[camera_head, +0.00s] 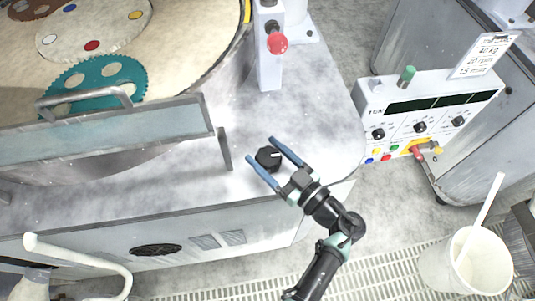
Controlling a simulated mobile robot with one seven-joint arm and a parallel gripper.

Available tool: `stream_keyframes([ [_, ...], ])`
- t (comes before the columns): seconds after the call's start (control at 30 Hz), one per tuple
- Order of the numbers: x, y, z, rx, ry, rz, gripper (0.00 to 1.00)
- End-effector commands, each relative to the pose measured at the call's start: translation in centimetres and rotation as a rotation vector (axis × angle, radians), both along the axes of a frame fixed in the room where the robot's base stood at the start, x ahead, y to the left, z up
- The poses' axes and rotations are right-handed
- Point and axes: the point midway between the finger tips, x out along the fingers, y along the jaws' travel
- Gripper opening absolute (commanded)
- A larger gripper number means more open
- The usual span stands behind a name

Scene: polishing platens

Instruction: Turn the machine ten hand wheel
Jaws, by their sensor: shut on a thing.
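The hand wheel (268,157) is a small black knob with a white mark on top, set on the grey top of the machine near its front right corner. My gripper (264,156) reaches in from the lower right. Its two blue fingers lie on either side of the wheel and are shut on it. The lower sides of the wheel are partly hidden by the fingers. The control box (430,112) at the right carries small lettering that seems to read "TEN".
A large platen with a teal gear (100,85) is at upper left. A white bucket (465,262) stands at lower right on the grating.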

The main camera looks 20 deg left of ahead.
Motion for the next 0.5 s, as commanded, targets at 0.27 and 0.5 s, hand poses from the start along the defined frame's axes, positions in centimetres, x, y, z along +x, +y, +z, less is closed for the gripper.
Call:
stream_keyframes([
  [0.27,-0.02,-0.02,0.04,-0.001,-0.001,0.013,0.18],
  [0.5,-0.02,-0.04,0.03,-0.001,0.000,0.012,1.00],
])
